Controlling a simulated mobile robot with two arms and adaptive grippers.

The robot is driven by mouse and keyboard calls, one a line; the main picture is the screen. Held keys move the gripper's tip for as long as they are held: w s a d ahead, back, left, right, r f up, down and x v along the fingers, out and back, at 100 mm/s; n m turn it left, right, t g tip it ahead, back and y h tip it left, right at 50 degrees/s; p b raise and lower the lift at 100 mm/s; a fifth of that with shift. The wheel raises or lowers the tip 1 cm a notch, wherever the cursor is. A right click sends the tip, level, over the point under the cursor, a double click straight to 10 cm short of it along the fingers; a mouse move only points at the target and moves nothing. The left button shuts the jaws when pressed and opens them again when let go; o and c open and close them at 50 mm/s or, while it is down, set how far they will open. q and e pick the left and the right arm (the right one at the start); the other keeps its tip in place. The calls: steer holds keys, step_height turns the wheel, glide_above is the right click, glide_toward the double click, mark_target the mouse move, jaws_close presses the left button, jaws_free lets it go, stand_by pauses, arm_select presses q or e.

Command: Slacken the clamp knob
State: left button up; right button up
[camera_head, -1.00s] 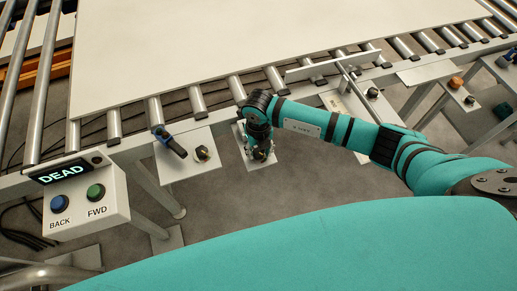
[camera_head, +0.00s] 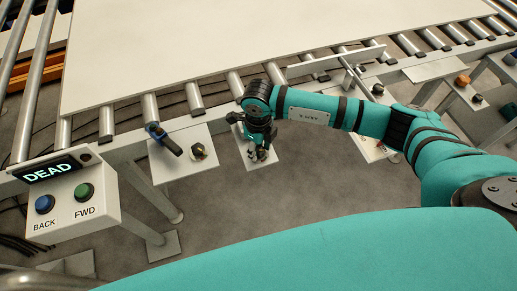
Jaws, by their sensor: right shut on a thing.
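My right gripper (camera_head: 258,152) points down over a small pale plate (camera_head: 247,163) at the front edge of the roller table. It is shut on what appears to be the clamp knob, which the fingers and wrist almost wholly hide. My left gripper is not in view.
A large white board (camera_head: 250,50) lies on the rollers. Left of my gripper are a blue-and-black lever (camera_head: 165,139) and a black knob (camera_head: 198,151). A control box (camera_head: 70,205) reads DEAD, with blue BACK and green FWD buttons. An orange knob (camera_head: 461,80) stands at the right.

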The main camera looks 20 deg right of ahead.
mark_target(258, 150)
stand_by(0.3)
steer(key=shift+r, duration=0.1)
steer(key=o, duration=1.2)
steer(key=shift+c, duration=0.2)
step_height(258, 150, up, 12)
steer(key=shift+a, duration=0.1)
